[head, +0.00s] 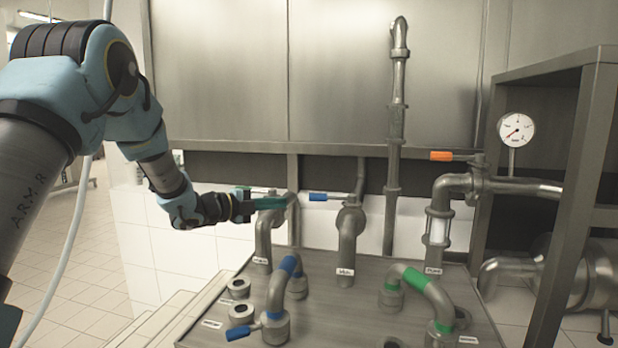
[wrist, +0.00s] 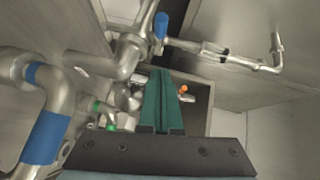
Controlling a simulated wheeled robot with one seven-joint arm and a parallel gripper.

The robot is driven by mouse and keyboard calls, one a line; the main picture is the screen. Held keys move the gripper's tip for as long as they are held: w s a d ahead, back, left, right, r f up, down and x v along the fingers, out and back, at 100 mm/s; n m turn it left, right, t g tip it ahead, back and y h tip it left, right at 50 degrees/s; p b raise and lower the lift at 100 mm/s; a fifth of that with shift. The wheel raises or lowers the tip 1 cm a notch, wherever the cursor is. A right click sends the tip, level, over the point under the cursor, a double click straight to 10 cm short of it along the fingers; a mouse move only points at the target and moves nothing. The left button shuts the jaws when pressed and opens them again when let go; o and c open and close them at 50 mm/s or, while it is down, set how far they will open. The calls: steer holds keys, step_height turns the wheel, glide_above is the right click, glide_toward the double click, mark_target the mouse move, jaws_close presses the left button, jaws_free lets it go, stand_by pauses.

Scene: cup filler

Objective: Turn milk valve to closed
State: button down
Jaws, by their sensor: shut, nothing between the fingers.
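My gripper (head: 284,202) is shut and empty, its teal fingers pointing right in front of the left upright pipe's top. The fingers also show in the wrist view (wrist: 162,75), pressed together. The middle upright pipe (head: 347,245) carries a small label that seems to read milk, though it is hard to make out. Its valve has a blue handle (head: 318,197) pointing left, roughly level, just right of my fingertips. A gap seems to separate them. In the wrist view a blue handle (wrist: 161,25) stands above the fingertips. The left pipe's valve is partly hidden by my fingers.
An orange handle (head: 441,156) sits on the right valve. Bent pipes with blue bands (head: 287,267) and green bands (head: 415,279) rise from the metal table. A lower blue handle (head: 238,332) stands in front. A frame post (head: 575,200) is at right.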

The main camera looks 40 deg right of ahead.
steer(key=p, duration=0.5)
glide_toward(321, 198)
steer(key=s+d, duration=0.3)
steer(key=shift+w+d+f+p, duration=0.1)
steer(key=shift+w+d+p, duration=0.6)
steer(key=shift+w+d, duration=0.3)
steer(key=shift+w+d+f, duration=0.15)
steer(key=shift+d, duration=0.25)
